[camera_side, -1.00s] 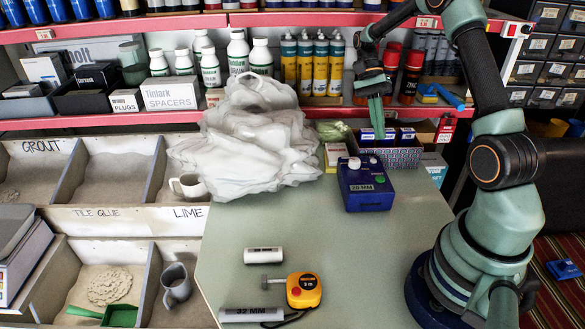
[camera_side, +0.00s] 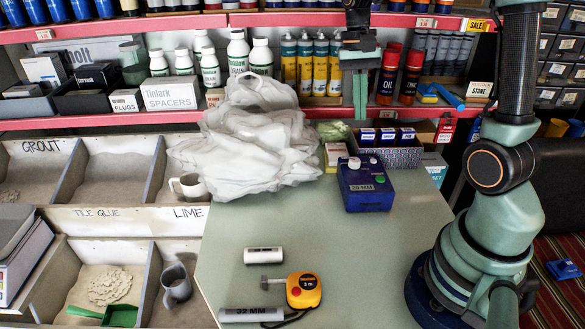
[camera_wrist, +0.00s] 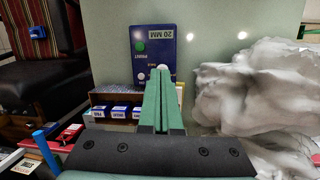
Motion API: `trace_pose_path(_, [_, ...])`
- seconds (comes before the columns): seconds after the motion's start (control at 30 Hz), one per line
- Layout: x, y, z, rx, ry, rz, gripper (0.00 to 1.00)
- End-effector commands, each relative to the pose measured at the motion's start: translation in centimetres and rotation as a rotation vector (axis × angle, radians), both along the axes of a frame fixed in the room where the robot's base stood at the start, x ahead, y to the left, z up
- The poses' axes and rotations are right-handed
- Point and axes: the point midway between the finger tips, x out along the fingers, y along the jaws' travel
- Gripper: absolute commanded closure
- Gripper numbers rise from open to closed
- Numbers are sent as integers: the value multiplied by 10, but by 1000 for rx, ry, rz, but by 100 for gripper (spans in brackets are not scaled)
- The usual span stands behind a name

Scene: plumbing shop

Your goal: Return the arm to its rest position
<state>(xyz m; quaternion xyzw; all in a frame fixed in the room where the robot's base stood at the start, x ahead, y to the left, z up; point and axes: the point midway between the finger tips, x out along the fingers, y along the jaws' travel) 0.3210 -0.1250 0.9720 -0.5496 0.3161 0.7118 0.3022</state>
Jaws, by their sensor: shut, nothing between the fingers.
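My gripper (camera_side: 361,108) is raised above the far side of the workbench (camera_side: 300,225), in front of the lower red-edged shelf, with its fingers pointing down. The green fingers are together, with nothing between them. In the wrist view the closed fingers (camera_wrist: 160,100) stand in the middle of the picture. My arm rises from its base at the bench's right side. The blue device with a green button (camera_side: 366,184) sits on the bench below and apart from my gripper. It also shows in the wrist view (camera_wrist: 165,45).
A white plastic bag heap (camera_side: 262,150) stands left of my gripper. A carton of small boxes (camera_side: 400,155) is behind the device. Bottles (camera_side: 318,68) line the shelf. The bench middle is clear.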

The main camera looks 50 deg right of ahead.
Motion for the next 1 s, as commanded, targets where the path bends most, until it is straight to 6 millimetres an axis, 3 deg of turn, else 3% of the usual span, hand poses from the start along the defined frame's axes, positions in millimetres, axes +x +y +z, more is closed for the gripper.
trace_pose_path(0.2, [-7, 45, 26, -53, -229, 290, 100])
trace_pose_path(0.5, [-25, 98, 42, -140, -524, 678, 100])
trace_pose_path(0.73, [-35, 121, 44, -192, -666, 866, 100])
trace_pose_path(1.0, [-36, 125, 43, -206, -696, 906, 100])
